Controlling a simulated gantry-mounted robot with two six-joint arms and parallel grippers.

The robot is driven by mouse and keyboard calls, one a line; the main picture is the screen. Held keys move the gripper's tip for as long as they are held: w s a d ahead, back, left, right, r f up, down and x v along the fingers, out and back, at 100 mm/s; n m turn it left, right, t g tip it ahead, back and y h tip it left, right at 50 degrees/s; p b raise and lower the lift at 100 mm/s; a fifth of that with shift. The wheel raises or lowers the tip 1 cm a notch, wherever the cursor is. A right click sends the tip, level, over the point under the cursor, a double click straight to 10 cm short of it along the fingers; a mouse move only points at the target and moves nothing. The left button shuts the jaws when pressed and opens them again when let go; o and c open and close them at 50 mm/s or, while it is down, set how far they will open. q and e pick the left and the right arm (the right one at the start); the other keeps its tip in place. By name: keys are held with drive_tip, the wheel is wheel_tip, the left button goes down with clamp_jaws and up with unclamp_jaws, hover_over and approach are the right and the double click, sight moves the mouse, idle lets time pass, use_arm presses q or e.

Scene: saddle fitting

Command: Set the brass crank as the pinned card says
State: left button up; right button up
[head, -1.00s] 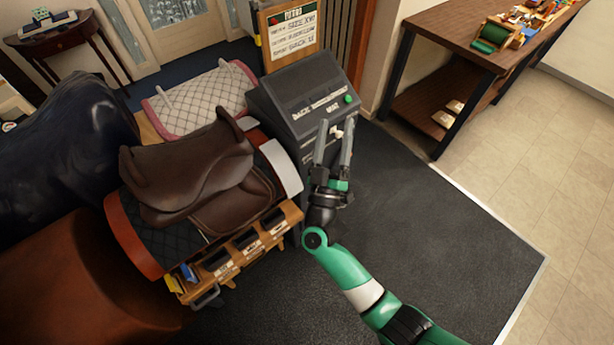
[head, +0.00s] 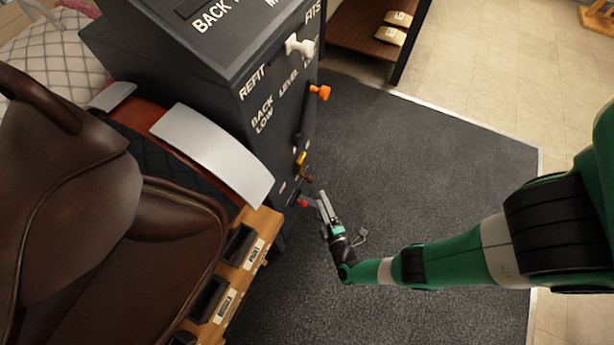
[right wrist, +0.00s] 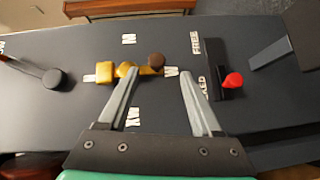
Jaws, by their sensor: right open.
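The brass crank (head: 301,158) is on the side face of the dark cabinet, with a brown knob (head: 308,178). In the right wrist view the yellow crank (right wrist: 124,70) lies roughly level, its brown knob (right wrist: 156,60) on the right near the W label (right wrist: 171,71). An N label (right wrist: 129,39) is above, and an XW-like label (right wrist: 133,116), upside down, below. My right gripper (head: 320,205) is open; in the wrist view its fingertips (right wrist: 160,73) appear on either side of the knob, contact unclear. The pinned card and my left gripper are out of view.
A red-tipped lever (right wrist: 232,80) sits just right of my right finger in the wrist view. An orange handle (head: 320,91) and a white knob (head: 300,45) are higher on the cabinet (head: 170,60). The brown saddle (head: 110,220) stands left; the dark mat (head: 420,150) is clear.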

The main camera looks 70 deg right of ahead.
drive_tip(key=r+b+x, duration=0.1)
drive_tip(key=b+x, duration=0.3)
drive_tip(key=x, duration=0.8)
drive_tip(key=shift+w+f, duration=0.2)
drive_tip(key=shift+w, duration=0.1)
drive_tip(key=shift+c, duration=0.2)
drive_tip(key=c, duration=1)
clamp_jaws()
drive_tip(key=shift+r, duration=0.15)
